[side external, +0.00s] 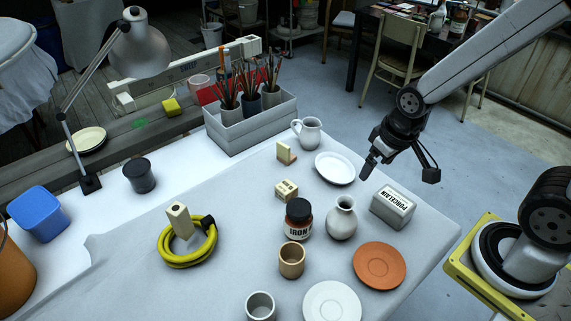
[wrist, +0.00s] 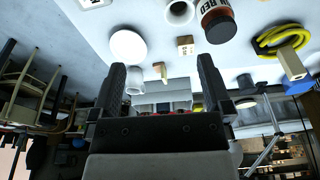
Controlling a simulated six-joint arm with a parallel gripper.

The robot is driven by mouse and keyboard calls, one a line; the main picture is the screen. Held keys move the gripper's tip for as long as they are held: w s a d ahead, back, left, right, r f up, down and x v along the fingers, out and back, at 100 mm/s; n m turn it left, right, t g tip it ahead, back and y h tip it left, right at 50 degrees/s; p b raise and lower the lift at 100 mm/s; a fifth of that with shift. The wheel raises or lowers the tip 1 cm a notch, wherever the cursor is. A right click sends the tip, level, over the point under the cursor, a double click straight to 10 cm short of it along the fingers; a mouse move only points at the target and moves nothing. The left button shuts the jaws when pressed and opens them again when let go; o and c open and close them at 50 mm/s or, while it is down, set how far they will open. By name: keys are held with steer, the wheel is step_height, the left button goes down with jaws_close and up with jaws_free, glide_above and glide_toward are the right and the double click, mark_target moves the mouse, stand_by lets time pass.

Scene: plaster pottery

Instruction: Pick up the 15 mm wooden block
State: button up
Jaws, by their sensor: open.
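Three pale wooden blocks are in view, and I cannot read a size on any of them. A squat block with dark marks (side external: 287,190) stands behind the iron jar; it also shows in the wrist view (wrist: 185,45). A thinner block (side external: 286,152) is near the pitcher, and it shows in the wrist view (wrist: 160,70). A taller block (side external: 180,220) stands within the yellow hose coil, seen at the right of the wrist view (wrist: 291,64). My gripper (side external: 369,167) is open and empty, above the table's right side beyond the white plate, apart from all the blocks.
Around the blocks stand a white pitcher (side external: 308,132), white plate (side external: 335,168), iron jar (side external: 298,220), vase (side external: 342,219) and porcelain box (side external: 393,208). A grey crate of brush pots (side external: 232,135) is behind. A lamp (side external: 90,182) stands left. The cloth between hose and jar is clear.

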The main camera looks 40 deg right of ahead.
steer(key=w+f+m+g+y, duration=0.4)
steer(key=w+f+m, duration=0.35)
steer(key=w, duration=0.55)
steer(key=m+y, duration=0.8)
steer(key=m, duration=0.1)
glide_toward(291, 184)
steer(key=shift+n, duration=0.25)
steer(key=a, duration=0.1)
steer(key=s+a+f, duration=0.1)
steer(key=a, duration=0.2)
steer(key=shift+s+a+f, duration=0.15)
steer(key=shift+s+a, duration=0.05)
steer(key=shift+s, duration=0.05)
steer(key=shift+w+d+f+m+t+y, duration=0.15)
steer(key=shift+f+m+t+y, duration=0.15)
steer(key=shift+f+y, duration=0.15)
steer(key=shift+w+d+f+m+t+y, duration=0.1)
steer(key=shift+w+f+m+t+y, duration=0.1)
steer(key=shift+f+m+y, duration=0.15)
steer(key=shift+a+f, duration=0.1)
steer(key=shift+x, duration=1.3)
